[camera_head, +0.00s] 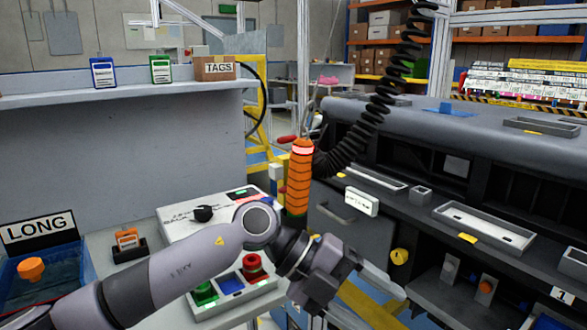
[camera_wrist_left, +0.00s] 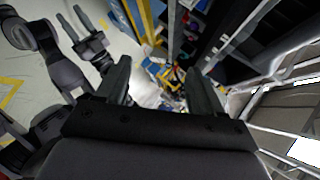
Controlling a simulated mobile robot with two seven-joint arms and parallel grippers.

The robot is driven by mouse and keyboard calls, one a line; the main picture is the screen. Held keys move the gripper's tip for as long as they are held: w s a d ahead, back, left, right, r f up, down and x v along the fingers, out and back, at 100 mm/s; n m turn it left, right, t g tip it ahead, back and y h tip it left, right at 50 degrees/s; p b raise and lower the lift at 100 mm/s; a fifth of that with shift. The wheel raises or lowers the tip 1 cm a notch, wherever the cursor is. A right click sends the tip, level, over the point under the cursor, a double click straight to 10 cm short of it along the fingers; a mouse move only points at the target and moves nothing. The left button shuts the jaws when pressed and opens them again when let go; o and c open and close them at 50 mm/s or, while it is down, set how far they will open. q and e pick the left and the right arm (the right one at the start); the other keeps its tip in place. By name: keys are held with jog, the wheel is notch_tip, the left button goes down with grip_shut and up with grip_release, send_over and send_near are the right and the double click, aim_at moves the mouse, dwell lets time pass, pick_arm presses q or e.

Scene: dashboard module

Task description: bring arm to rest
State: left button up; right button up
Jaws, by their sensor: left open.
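My left arm comes in from the left in the head view. Its gripper (camera_head: 355,300) hangs empty in front of the dashboard module, pointing down and right. In the left wrist view its two fingers (camera_wrist_left: 160,85) stand wide apart with nothing between them. Another gripper of mine, the right one (camera_wrist_left: 74,22), shows at the upper left of the left wrist view. Its fingers are apart and look empty. The right gripper does not show in the head view.
The dark dashboard module (camera_head: 385,112) fills the right side. A control box with a red button (camera_head: 253,266) lies behind and below my left arm. An orange tool (camera_head: 299,180) hangs on a coiled black hose. A blue bin (camera_head: 62,268) stands at the left.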

pick_arm(q)
jog(key=w+a+f+n+t+b, duration=0.1)
jog(key=a+f+n+t+b, duration=0.1)
jog(key=a+f+n+t, duration=0.85)
jog(key=w+a+f+n+t+b, duration=0.25)
jog(key=a+f+n+t, duration=0.3)
jog(key=n+t, duration=0.85)
jog(key=s+a+f+n+g+y+b, duration=0.1)
jog(key=s+a+f+n+g+y, duration=0.35)
jog(key=s+a+f, duration=0.5)
jog(key=s+a+f+n+g+y+b, duration=0.1)
jog(key=s+a+f+n+g+y, duration=0.45)
jog(key=f, duration=0.75)
notch_tip(320, 180, up, 14)
jog(key=s+p, duration=0.2)
jog(key=p, duration=1.4)
jog(key=shift+s+d+m+h, duration=0.2)
jog(key=shift+s+m+h, duration=0.1)
jog(key=shift+m+h, duration=0.1)
